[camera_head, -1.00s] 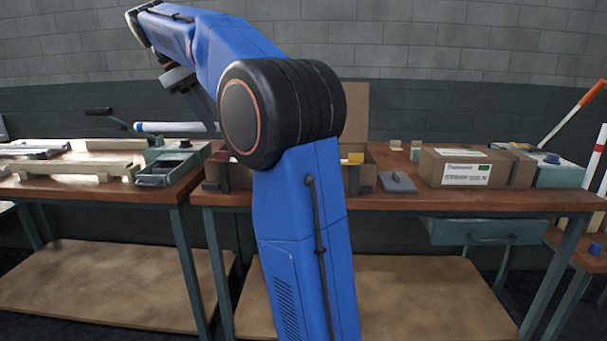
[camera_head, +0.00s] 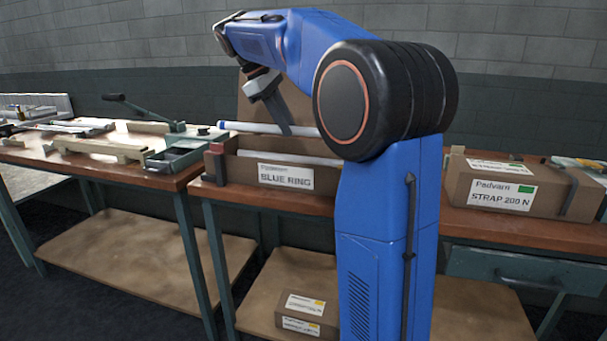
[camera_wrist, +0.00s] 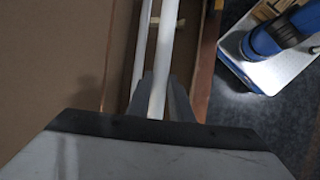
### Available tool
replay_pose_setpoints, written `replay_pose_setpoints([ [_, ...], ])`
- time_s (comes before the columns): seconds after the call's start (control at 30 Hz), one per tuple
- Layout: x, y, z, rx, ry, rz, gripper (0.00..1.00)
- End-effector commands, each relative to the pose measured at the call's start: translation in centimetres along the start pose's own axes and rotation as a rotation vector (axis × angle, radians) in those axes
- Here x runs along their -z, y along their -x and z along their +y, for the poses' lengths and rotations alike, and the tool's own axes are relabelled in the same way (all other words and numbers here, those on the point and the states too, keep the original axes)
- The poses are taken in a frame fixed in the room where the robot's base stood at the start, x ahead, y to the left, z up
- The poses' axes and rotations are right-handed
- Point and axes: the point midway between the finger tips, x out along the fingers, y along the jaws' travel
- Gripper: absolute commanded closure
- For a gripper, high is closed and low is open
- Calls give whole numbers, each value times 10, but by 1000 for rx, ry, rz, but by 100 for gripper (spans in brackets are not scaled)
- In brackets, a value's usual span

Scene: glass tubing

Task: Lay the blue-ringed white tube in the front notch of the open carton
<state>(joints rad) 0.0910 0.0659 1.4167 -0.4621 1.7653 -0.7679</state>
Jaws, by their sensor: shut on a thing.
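My gripper (camera_head: 284,130) is shut on the white tube (camera_head: 258,128), which has a blue band at its left end. The tube is held roughly level above the open carton (camera_head: 240,171), whose front label reads BLUE RING. My arm hides the tube's right end and the carton's right part. In the wrist view, the tube (camera_wrist: 166,45) runs between the fingers of my gripper (camera_wrist: 161,98). A second pale tube or rod (camera_wrist: 142,45) lies beside it, lower down. The front notch cannot be made out clearly.
The carton's raised lid (camera_head: 252,100) stands behind the tube.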

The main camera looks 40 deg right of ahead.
Motion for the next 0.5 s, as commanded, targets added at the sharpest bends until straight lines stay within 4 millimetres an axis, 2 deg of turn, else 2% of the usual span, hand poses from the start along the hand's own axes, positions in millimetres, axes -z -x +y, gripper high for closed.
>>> replay_pose_setpoints([
  [0.17, 6, -16, -5, -4, -2, 0, 100],
  [0.5, 24, -60, -18, -5, -2, 0, 100],
])
